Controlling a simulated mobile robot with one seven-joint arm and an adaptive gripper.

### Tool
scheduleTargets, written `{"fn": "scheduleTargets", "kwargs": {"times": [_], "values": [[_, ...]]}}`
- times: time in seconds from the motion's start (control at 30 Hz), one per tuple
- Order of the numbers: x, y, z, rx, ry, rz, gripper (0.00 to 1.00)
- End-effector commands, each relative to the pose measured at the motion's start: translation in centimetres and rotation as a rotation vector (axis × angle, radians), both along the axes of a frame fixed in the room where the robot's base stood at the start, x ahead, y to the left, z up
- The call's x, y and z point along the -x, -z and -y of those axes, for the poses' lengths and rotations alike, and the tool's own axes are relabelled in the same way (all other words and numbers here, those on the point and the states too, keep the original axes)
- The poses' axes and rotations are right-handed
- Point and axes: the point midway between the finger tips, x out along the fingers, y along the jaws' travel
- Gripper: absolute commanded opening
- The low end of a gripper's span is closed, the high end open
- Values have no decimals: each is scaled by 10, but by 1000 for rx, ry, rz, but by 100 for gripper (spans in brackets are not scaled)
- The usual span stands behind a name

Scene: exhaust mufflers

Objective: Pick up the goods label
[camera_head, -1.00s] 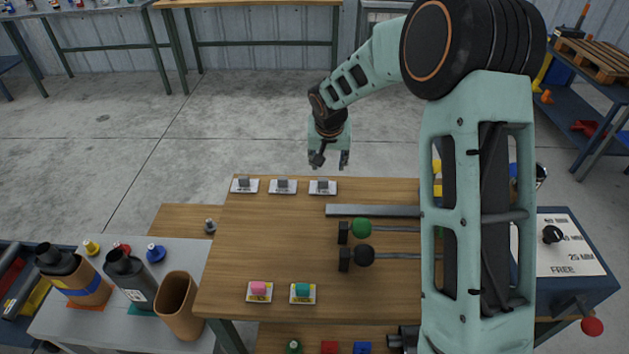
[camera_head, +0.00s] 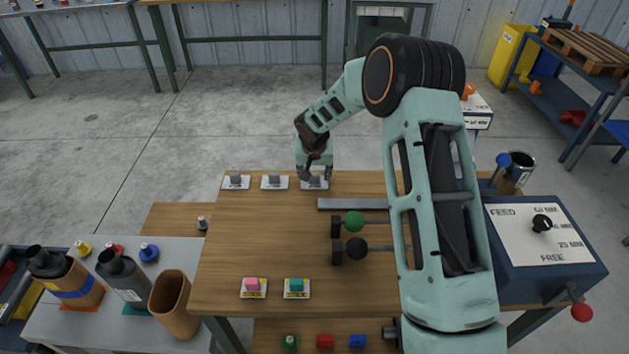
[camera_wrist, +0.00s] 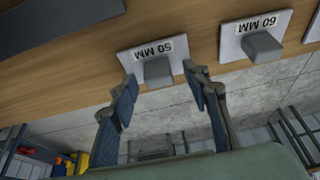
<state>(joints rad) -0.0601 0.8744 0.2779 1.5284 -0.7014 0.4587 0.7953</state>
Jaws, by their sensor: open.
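Three white plates with grey blocks stand in a row along the far edge of the wooden table. My gripper (camera_head: 314,175) is at the rightmost label plate (camera_head: 318,186). In the wrist view this label (camera_wrist: 133,58) reads "50 MM", and its grey block (camera_wrist: 158,71) lies between the fingers of my open gripper (camera_wrist: 162,85). Gaps show on both sides, and I cannot tell whether a finger touches the block. The neighbouring label (camera_wrist: 232,46) reads "60 MM". In the head view the middle label (camera_head: 274,186) and left label (camera_head: 236,186) stand clear of my gripper.
A grey bar (camera_head: 352,204) lies just in front of the row. The table's middle left is bare.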

Motion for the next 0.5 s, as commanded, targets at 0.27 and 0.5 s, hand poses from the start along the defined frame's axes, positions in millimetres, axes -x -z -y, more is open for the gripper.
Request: {"fn": "scheduleTargets", "kwargs": {"times": [0.27, 0.5], "values": [[-2, 4, 0, 0, 0, 1, 44], [-2, 4, 0, 0, 0, 0, 21]]}}
